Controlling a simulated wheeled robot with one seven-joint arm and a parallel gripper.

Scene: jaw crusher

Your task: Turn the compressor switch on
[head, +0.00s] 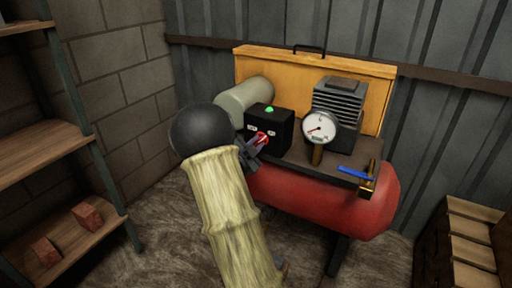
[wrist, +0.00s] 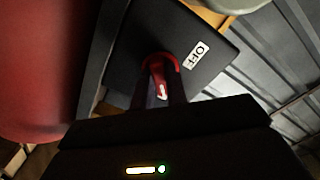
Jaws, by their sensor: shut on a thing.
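The compressor switch is a red knob (head: 264,136) on the front of a black box (head: 283,139) on top of the compressor. My gripper (head: 257,143) is at the box front, its fingers closed around the knob. In the wrist view, the red knob (wrist: 163,63) with a white mark sits between the fingers of my gripper (wrist: 162,88). A white label reading OFF (wrist: 196,54) is beside it on the box face. A green light (head: 269,109) glows on top of the box.
The red tank (head: 375,211) lies under a dark top plate. A pressure gauge (head: 319,128) and a blue-handled valve (head: 356,173) are to the right. A finned motor (head: 340,103) stands behind. Shelves (head: 42,148) with bricks are at left; a wooden crate (head: 468,243) is at lower right.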

